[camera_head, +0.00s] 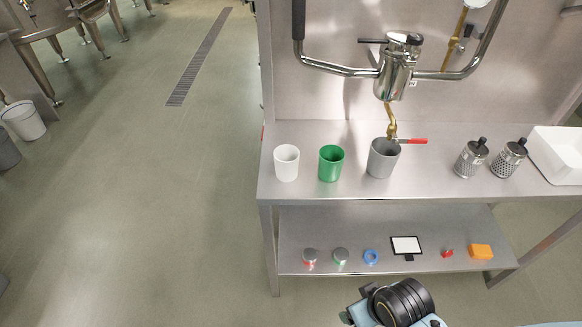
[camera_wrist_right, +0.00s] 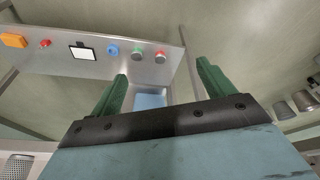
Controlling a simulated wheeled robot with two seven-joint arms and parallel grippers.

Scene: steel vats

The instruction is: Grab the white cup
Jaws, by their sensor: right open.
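The white cup (camera_head: 286,163) stands upright near the left end of the steel table's top. A green cup (camera_head: 331,163) stands to its right, and a larger grey cup (camera_head: 382,158) stands right of that, under a tap. My right gripper is not in the head view; only part of my arm shows at the bottom. In the right wrist view, my right gripper (camera_wrist_right: 160,95) has its two green fingers apart with nothing between them. The white cup is not seen in that view. My left gripper is in neither view.
The steel table (camera_head: 430,187) also bears two perforated steel canisters (camera_head: 470,158) and a white basin (camera_head: 558,153). Its lower shelf (camera_head: 320,228) holds several small items, among them a tablet (camera_head: 406,246) and an orange block (camera_head: 480,251).

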